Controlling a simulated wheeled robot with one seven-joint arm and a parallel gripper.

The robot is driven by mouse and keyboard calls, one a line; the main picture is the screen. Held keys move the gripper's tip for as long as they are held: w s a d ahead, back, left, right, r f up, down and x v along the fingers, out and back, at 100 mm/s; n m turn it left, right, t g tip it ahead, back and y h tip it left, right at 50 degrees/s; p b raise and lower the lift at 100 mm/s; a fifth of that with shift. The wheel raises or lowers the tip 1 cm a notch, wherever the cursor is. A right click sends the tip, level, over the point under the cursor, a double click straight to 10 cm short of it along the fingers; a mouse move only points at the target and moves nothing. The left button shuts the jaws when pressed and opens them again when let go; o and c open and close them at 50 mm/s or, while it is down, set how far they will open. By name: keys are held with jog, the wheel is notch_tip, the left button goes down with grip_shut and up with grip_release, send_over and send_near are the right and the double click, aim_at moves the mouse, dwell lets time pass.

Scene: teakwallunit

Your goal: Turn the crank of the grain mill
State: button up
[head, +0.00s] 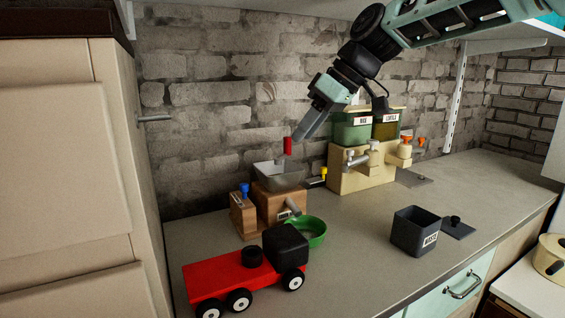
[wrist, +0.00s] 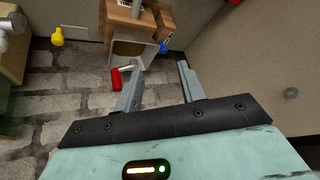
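The grain mill (head: 270,201) is a wooden box with a grey metal hopper (head: 278,174) on top. It stands on the counter near the brick wall. A red handle (head: 287,146), which looks like the crank grip, stands upright behind the hopper. In the wrist view the red handle (wrist: 116,79) joins a short grey bar and lies just left of the left finger, outside the gap. My gripper (head: 303,130) is beside and above the red handle, pointing down. In the wrist view my gripper (wrist: 158,78) is open and empty, with the hopper (wrist: 135,52) beyond its fingertips.
A blue-knobbed wooden block (head: 243,214) and a yellow knob (head: 324,173) flank the mill. A green bowl (head: 318,238) and red toy truck (head: 225,289) are in front. A cream dispenser (head: 352,181) with green bins and a dark open box (head: 408,237) stand right.

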jog(key=w+d+r+n+t+y+b, duration=0.1)
jog(key=w+d+r+t+y, duration=0.1)
jog(key=w+d+r, duration=0.4)
jog(key=x, duration=0.6)
jog(key=d+x, duration=0.1)
jog(key=x, duration=0.5)
jog(key=w+f+p+x, duration=0.1)
jog(key=x, duration=0.5)
jog(key=shift+d, duration=0.4)
grip_shut()
